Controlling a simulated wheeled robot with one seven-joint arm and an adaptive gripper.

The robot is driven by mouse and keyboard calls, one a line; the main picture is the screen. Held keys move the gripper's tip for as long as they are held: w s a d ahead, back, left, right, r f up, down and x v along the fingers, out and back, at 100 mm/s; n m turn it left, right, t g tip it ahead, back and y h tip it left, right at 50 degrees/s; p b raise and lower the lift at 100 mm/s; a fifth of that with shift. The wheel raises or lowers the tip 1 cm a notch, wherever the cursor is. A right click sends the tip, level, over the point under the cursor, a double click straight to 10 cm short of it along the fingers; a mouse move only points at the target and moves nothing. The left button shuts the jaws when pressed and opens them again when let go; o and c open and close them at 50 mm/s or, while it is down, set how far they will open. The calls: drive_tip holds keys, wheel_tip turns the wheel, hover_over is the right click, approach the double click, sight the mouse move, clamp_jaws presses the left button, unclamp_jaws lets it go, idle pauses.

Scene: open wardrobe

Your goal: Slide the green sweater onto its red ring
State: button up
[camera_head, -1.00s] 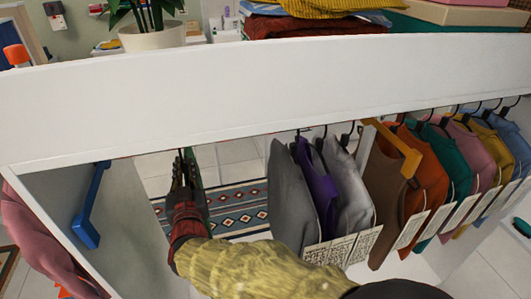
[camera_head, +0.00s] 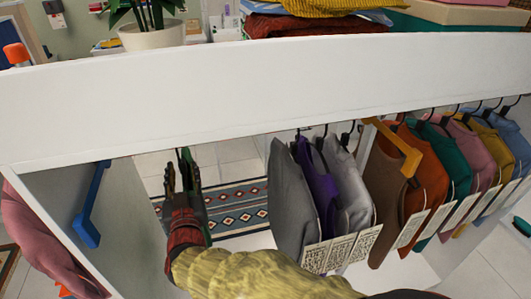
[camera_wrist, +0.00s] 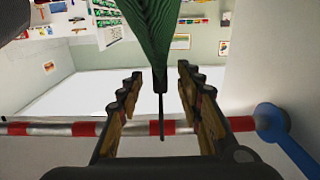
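The green sweater (camera_wrist: 162,32) hangs from a thin dark hook (camera_wrist: 161,105), seen in the wrist view. The pale rail (camera_wrist: 125,128) carries several red bands; the hook's line crosses the red ring (camera_wrist: 155,128) near the middle. My gripper (camera_wrist: 158,98) is open, with one finger on each side of the hook and visible gaps between. In the head view my gripper (camera_head: 182,172) is under the shelf board, at the left part of the wardrobe. There the sweater is mostly hidden behind the fingers and the rail is hidden by the board.
Grey and purple garments (camera_head: 316,175) hang to the right, with several coloured ones beyond. A blue bracket (camera_head: 91,205) is on the left side panel, an orange one (camera_head: 395,145) among the clothes. The white board (camera_head: 250,95) is just above my gripper.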

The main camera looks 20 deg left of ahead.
drive_tip(key=v, duration=1)
drive_tip(key=shift+r, duration=0.1)
drive_tip(key=shift+w+d+r, duration=0.1)
drive_tip(key=shift+w, duration=0.1)
drive_tip(key=w+d+g+h+b, duration=0.1)
drive_tip(key=w+d, duration=0.2)
drive_tip(key=d, duration=0.4)
drive_tip(key=w+d+r+m+g+h, duration=0.1)
drive_tip(key=w+d+g, duration=0.1)
drive_tip(key=d, duration=0.5)
drive_tip(key=w+d+g+h+b, duration=0.1)
drive_tip(key=w+d, duration=0.2)
drive_tip(key=d, duration=0.4)
drive_tip(key=s+d+f+m+g+h, duration=0.1)
drive_tip(key=s+d+f+g+h, duration=0.1)
drive_tip(key=s+d, duration=0.3)
drive_tip(key=s+d+f+m+g+h, duration=0.1)
drive_tip(key=s+d, duration=0.5)
drive_tip(key=d, duration=0.8)
drive_tip(key=s+d+f+m+g+h, duration=0.2)
drive_tip(key=s+d, duration=0.3)
drive_tip(key=d, duration=0.5)
drive_tip(key=shift+s+d+f+m+g+h+b, duration=0.2)
drive_tip(key=shift+s+f+m+g+h+b, duration=0.1)
drive_tip(key=shift+f+m+h, duration=0.45)
